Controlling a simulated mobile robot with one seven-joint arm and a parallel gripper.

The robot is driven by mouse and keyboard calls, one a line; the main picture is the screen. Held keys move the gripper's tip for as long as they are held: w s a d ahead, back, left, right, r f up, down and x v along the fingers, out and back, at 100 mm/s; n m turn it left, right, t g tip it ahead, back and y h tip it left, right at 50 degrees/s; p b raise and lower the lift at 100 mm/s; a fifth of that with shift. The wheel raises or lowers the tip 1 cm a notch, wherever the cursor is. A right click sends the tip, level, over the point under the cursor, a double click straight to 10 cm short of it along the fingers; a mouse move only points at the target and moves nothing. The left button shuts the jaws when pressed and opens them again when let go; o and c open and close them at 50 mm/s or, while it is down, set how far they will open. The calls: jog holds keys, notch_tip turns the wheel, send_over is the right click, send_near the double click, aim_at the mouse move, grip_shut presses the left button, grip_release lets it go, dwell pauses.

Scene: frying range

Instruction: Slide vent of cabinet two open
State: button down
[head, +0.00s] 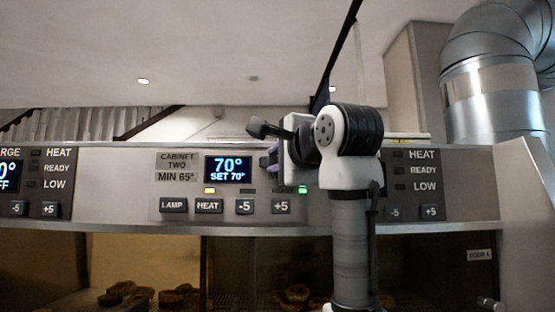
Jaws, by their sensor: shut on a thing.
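The panel for cabinet two (177,170) is at the centre, with a label, a lit display (231,169) reading 70° and SET 70°, and a row of buttons below. My gripper (268,162) is at the upper part of this panel, just right of the display. Its fingers point towards the panel and show only as dark tips beside the white hand. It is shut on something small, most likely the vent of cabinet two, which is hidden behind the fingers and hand. How far the vent stands open cannot be seen.
Another control panel (36,182) is at the left, and one at the right (412,184) is partly behind my arm. Below, open cabinets hold several brown food pieces (172,297). A large silver duct (495,85) rises at the upper right.

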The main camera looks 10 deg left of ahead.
jog(key=d, duration=0.2)
jog(key=w+d, duration=0.1)
jog(key=d, duration=0.1)
jog(key=shift+d, duration=0.1)
jog(key=c, duration=1.6)
grip_release()
jog(key=o, duration=0.3)
jog(key=shift+d, duration=0.2)
jog(key=shift+o, duration=0.2)
jog(key=shift+a, duration=0.15)
jog(key=b+v, duration=0.5)
jog(key=v, duration=0.8)
jog(key=shift+s+d, duration=0.25)
jog(key=shift+d, duration=0.05)
